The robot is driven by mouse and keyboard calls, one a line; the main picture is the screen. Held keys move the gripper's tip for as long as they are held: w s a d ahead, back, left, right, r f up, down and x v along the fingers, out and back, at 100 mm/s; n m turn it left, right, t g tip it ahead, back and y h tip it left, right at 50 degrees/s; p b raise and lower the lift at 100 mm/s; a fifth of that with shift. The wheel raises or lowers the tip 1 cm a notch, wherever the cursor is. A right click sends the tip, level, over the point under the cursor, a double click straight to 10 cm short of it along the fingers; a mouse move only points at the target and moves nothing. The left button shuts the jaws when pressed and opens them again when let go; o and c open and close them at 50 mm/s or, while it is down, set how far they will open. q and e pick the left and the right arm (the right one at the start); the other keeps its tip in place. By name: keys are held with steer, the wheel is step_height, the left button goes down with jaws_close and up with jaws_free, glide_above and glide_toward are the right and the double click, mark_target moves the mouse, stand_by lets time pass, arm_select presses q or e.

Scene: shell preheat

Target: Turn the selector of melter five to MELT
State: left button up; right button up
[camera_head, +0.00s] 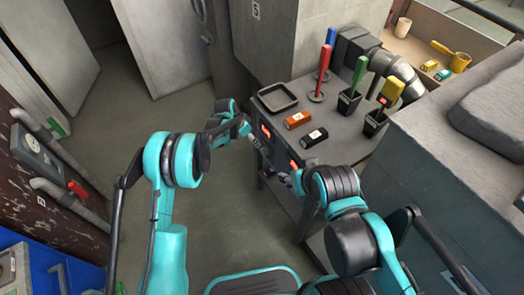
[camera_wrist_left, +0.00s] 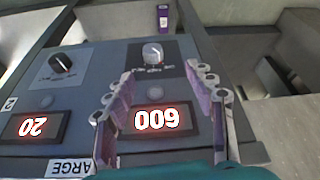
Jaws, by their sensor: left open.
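In the left wrist view, a dark control panel (camera_wrist_left: 105,75) carries a pale silver knob (camera_wrist_left: 152,53) with markings beside it and a black knob (camera_wrist_left: 61,63) on a grey plate. The markings are too small to read. My left gripper (camera_wrist_left: 160,74) is open and empty, its fingers spread on either side below the silver knob, seemingly apart from it. In the head view my left gripper (camera_head: 256,141) is near the front face of the grey bench (camera_head: 340,148). My right gripper (camera_head: 284,178) is farther along this front; its fingers are too small to judge.
Red displays reading 600 (camera_wrist_left: 156,118) and 20 (camera_wrist_left: 32,126) sit on the panel. On the bench are a black tray (camera_head: 278,97), orange block (camera_head: 298,120), black block (camera_head: 314,137) and colored-handled tools. A sign 5 (camera_head: 256,10) is behind. Floor left is clear.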

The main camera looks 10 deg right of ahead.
arm_select(q)
steer(key=m, duration=0.1)
glide_toward(262, 151)
steer(key=f, duration=0.2)
steer(key=b+x, duration=0.1)
steer(key=x, duration=0.1)
steer(key=b+x, duration=0.1)
steer(key=x, duration=0.2)
steer(key=b+x, duration=0.1)
steer(key=x, duration=0.1)
steer(key=shift+w+d+f, duration=0.1)
steer(key=shift+d+f, duration=0.1)
steer(key=shift+d, duration=0.3)
steer(key=c, duration=1.2)
